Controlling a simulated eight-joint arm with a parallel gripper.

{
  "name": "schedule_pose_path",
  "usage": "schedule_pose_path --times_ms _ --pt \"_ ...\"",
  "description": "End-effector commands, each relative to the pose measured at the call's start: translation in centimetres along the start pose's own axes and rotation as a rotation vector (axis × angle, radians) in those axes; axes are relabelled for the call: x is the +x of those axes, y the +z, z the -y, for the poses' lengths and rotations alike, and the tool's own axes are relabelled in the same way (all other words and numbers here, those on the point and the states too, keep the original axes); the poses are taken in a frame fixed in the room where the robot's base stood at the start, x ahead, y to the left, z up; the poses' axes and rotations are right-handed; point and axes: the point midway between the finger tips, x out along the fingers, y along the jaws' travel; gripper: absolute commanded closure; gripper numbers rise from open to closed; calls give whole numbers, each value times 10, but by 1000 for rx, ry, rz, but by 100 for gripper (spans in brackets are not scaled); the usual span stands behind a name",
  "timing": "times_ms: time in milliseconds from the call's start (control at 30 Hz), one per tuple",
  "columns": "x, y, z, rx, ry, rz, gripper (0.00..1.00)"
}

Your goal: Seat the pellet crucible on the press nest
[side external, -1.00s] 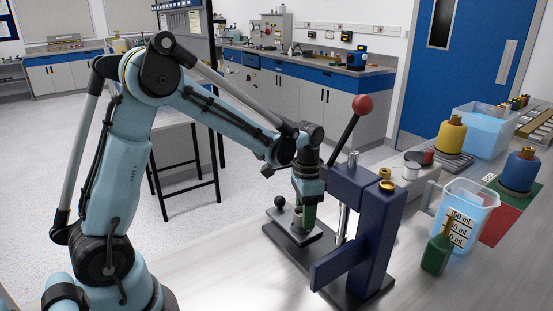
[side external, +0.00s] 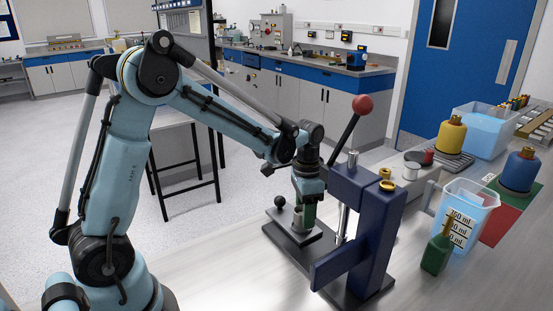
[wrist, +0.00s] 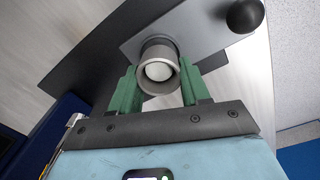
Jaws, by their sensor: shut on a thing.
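My gripper (wrist: 160,84) has two green fingers, which also show low at the press in the side view (side external: 306,214). They are shut on the pellet crucible (wrist: 158,74), a small grey cup with a pale round content, seen from its open top. The crucible is over the press nest (wrist: 156,42), whose rounded grey edge shows just beyond the cup on the grey plate. In the side view the crucible (side external: 298,221) is small and looks upright. I cannot tell whether its base touches the nest.
The blue press frame (side external: 365,225) stands right of my gripper, with a red-knobbed lever (side external: 362,104) above. A black ball knob (side external: 280,201) is on the plate's left. A beaker (side external: 468,215) and green bottle (side external: 437,252) stand farther right. The front bench is clear.

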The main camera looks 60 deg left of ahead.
Motion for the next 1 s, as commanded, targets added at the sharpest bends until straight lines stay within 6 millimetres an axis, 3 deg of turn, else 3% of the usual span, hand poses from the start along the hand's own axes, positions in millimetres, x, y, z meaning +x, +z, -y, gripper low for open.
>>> schedule_pose_path --times_ms 567,600,767,1000 --pt "13 0 0 0 0 0 100" --pt "13 0 0 0 0 0 49" --pt "13 0 1 -1 -2 0 25" --pt "13 0 1 0 -1 0 24"
